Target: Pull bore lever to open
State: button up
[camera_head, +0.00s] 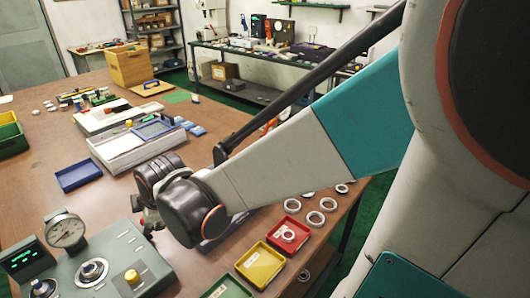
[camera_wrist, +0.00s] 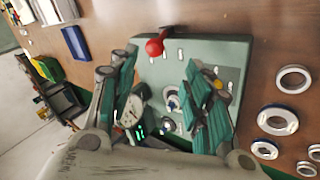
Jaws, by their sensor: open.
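The bore lever shows as a red ball knob (camera_wrist: 154,48) at the far edge of the grey-green gauge box (camera_wrist: 222,52) in the wrist view. My gripper (camera_wrist: 160,64) is open, with its green-padded fingers spread left and right over the box. The red knob lies just beyond and between the fingertips; I see no contact. In the head view the gauge box (camera_head: 152,268) is at the lower left, with a dial gauge (camera_head: 65,231) and a green-lit display (camera_head: 22,258). My wrist hides most of the gripper and lever there.
Red (camera_head: 303,235) and yellow (camera_head: 243,267) trays stand right of the box, with several loose rings (camera_head: 316,218) behind. A blue tray (camera_head: 79,174) and a white-grey case (camera_head: 118,160) lie farther back. Bare tabletop separates the blue tray and box.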

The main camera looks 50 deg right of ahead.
jog(key=shift+v, duration=1.1)
jog(key=shift+s+f, duration=0.1)
jog(key=shift+a, duration=0.1)
